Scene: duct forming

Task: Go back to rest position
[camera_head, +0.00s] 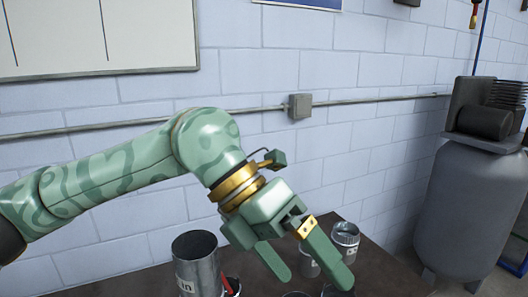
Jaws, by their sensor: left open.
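My left arm reaches in from the left, and its green gripper (308,276) hangs above the brown table (130,282) in front of a block wall. A large metal cylinder (196,262) stands on the table to the left of the gripper. A smaller metal can (345,238) stands behind the right finger, and another (309,263) is partly hidden between the fingers. My right gripper is not in view.
A large grey tank with a compressor (467,205) stands on the floor at the right. A conduit with a junction box (300,106) runs along the wall. A whiteboard (98,35) hangs at upper left. A red item (229,287) is beside the large cylinder.

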